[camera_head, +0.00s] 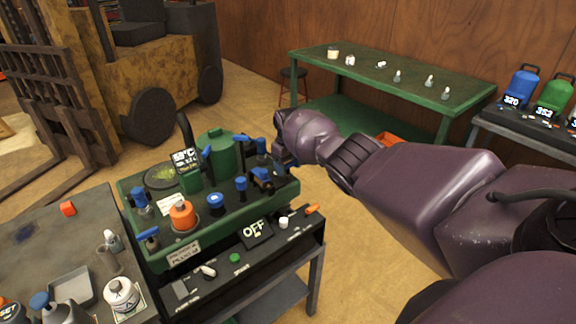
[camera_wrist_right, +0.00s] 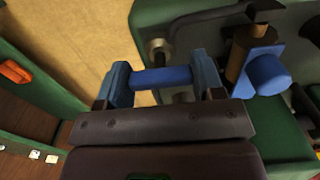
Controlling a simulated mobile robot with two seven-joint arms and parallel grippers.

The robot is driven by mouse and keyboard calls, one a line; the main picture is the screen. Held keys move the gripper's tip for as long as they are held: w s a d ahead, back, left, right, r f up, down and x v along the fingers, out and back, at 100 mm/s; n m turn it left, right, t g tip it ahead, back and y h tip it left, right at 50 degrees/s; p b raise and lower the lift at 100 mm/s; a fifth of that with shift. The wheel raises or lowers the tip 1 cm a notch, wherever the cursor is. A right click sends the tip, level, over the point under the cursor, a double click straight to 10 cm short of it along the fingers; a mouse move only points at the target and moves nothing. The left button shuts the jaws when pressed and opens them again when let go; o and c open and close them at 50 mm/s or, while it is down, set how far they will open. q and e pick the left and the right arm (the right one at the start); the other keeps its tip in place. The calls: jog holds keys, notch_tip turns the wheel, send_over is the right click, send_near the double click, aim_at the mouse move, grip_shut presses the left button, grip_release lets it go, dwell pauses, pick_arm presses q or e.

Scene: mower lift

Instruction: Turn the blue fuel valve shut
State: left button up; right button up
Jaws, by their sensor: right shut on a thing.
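My right gripper (camera_head: 280,153) reaches in from the right to the far right edge of the green machine (camera_head: 192,237). In the right wrist view, its two fingers (camera_wrist_right: 163,80) are shut on a blue bar-shaped handle (camera_wrist_right: 160,78), which I take to be the blue fuel valve. The handle lies across between the fingers, roughly level in that picture. In the head view, the gripper and wrist mostly hide this handle. My left gripper is not in view.
Another blue knob (camera_wrist_right: 268,75) sits close to the right of the fingers in the wrist view. The machine's deck carries an orange knob (camera_head: 182,216), a blue cap (camera_head: 215,200) and a green tank (camera_head: 216,149). A green workbench (camera_head: 390,75) stands behind.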

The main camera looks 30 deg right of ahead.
aim_at(288, 164)
jog(key=o, duration=0.9)
jog(key=shift+r, duration=0.6)
notch_tip(288, 164, up, 8)
jog(key=p, duration=0.2)
jog(key=shift+r+p, duration=0.1)
jog(key=shift+p, duration=0.3)
jog(key=shift+r, duration=0.75)
